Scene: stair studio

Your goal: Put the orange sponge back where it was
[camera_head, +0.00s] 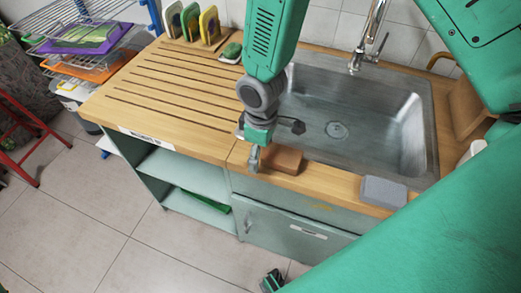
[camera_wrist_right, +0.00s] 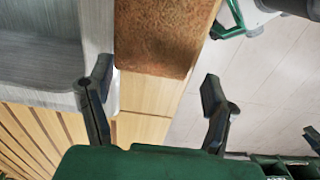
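The orange sponge (camera_head: 285,161), a brownish-orange block, lies on the wooden strip at the front of the sink. In the right wrist view the sponge (camera_wrist_right: 155,35) shows large, ahead of the fingers, its near end just beyond the gap between them. My right gripper (camera_head: 254,157) is just left of the sponge in the head view. In the wrist view my right gripper (camera_wrist_right: 155,95) is open, its two dark fingers wide apart with nothing between them.
A grey block (camera_head: 384,191) lies further right on the front edge. The steel sink (camera_head: 310,110) and tap (camera_head: 368,40) are behind. A grooved drainboard (camera_head: 165,95) is left, with a green sponge (camera_head: 232,50) and upright boards (camera_head: 192,24) at its back.

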